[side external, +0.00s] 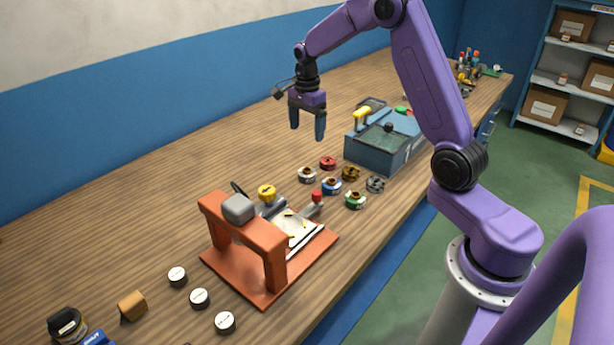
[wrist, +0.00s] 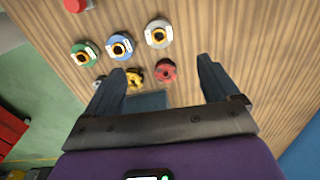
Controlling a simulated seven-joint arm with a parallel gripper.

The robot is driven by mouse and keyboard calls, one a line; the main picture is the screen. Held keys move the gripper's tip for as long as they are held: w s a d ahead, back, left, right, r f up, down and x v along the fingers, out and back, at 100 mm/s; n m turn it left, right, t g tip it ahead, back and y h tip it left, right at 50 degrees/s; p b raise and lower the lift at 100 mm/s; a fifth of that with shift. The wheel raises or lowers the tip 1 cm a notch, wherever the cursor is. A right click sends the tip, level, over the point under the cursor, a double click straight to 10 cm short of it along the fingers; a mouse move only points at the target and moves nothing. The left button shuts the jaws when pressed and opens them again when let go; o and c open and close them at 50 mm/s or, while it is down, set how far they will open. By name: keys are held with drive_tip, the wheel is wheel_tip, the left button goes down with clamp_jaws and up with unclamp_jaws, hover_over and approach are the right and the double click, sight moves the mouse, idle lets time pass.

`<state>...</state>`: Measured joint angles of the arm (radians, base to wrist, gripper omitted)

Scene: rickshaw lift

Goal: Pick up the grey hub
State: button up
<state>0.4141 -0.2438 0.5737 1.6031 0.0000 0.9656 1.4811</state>
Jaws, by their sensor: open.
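The grey hub (side external: 375,184) is a small dark-grey ring on the wooden bench, at the right end of the back row of hubs, near the blue-grey machine. In the wrist view the grey hub (wrist: 97,81) is mostly hidden behind my left-hand finger. My gripper (side external: 307,130) is open and empty, pointing down above the bench, up and to the left of the hubs. In the wrist view my gripper (wrist: 160,66) has its fingers wide apart, with the red hub (wrist: 165,70) showing between them.
A yellow-brown hub (side external: 350,173) sits beside the grey one. White (side external: 307,175), blue (side external: 331,186) and green (side external: 355,200) hubs form the front row. The blue-grey machine (side external: 370,158) stands close behind. An orange press (side external: 262,235) stands in front.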

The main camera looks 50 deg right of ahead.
sight(307, 169)
wheel_tip(307, 169, down, 14)
drive_tip(key=shift+s+f, duration=0.1)
drive_tip(key=shift+f, duration=0.1)
idle(0.4)
drive_tip(key=c, duration=1.4)
